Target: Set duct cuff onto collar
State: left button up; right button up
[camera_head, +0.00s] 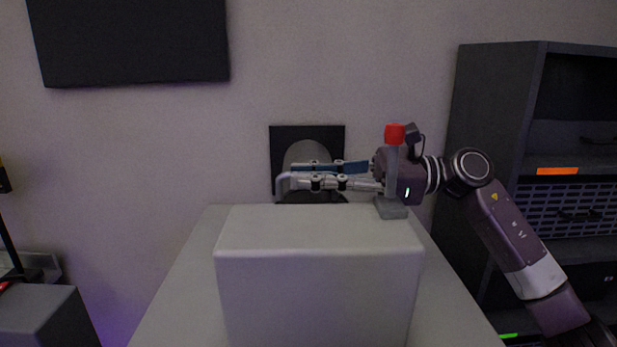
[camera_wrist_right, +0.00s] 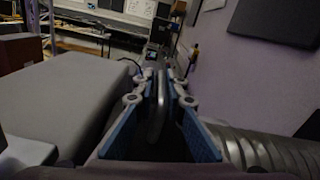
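My right gripper (camera_head: 288,179) reaches in from the right above the table, its fingers pointing left. A grey curved piece (camera_head: 281,185), apparently the duct cuff, sits at its fingertips. In the right wrist view its dark rounded edge (camera_wrist_right: 158,105) lies between the blue-padded fingers (camera_wrist_right: 160,85), which look closed on it. A grey round part (camera_head: 315,150), apparently the collar, shows on a black wall plate (camera_head: 278,138) behind the gripper and is partly hidden by it. A ribbed grey duct (camera_wrist_right: 265,152) runs beside the right finger in the wrist view. My left gripper is not in view.
A large pale box (camera_head: 318,285) stands on the table (camera_head: 180,290) in front of the gripper. A grey post with a red top (camera_head: 395,134) stands close to the gripper. A dark shelf unit (camera_head: 485,120) is at right. A dark panel (camera_head: 130,40) hangs on the wall.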

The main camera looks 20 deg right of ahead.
jog(key=o, duration=0.4)
jog(key=shift+s, duration=0.25)
jog(key=shift+c, duration=0.2)
jog(key=v, duration=1.2)
jog(key=shift+r, duration=0.1)
